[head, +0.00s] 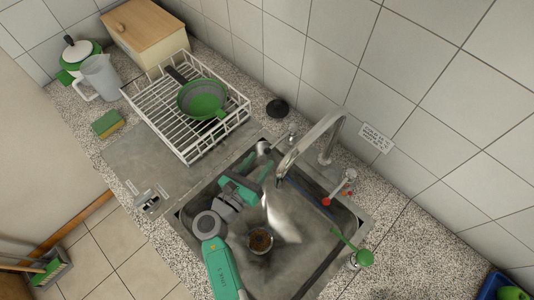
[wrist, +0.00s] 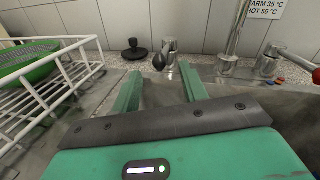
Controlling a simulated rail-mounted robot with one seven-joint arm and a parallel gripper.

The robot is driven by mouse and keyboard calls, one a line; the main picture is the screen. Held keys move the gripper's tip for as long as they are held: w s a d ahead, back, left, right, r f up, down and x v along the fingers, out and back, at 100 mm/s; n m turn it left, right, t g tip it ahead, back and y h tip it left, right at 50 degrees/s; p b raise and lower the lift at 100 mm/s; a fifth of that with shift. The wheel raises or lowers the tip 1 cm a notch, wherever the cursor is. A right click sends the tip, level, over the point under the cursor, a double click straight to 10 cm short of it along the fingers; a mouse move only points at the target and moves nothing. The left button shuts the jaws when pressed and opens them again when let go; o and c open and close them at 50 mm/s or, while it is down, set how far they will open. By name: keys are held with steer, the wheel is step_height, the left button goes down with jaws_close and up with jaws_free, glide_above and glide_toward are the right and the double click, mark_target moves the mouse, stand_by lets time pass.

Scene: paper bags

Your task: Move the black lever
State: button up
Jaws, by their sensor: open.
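The black lever (wrist: 159,62) is a small dark knob on a chrome valve (wrist: 171,47) at the back of the sink, in the middle of the wrist view. The valve is small in the head view (head: 292,131), where I cannot clearly make out the lever. My green gripper (wrist: 160,76) is open, with its two fingers apart. It points at the valve, and the lever appears between the fingertips, beyond them. I see no contact. In the head view my gripper (head: 258,166) is over the back left of the sink.
A white wire dish rack (head: 163,112) with a green pan (head: 203,98) stands left of the sink. A tall chrome faucet (head: 312,138) arches over the basin. A red-tipped tap (head: 340,188) is on the right. A black round plug (head: 277,108) lies behind the sink near the wall.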

mark_target(267, 152)
steer(key=b+x, duration=0.1)
steer(key=x, duration=0.4)
steer(key=shift+b, duration=0.35)
steer(key=shift+s, duration=0.1)
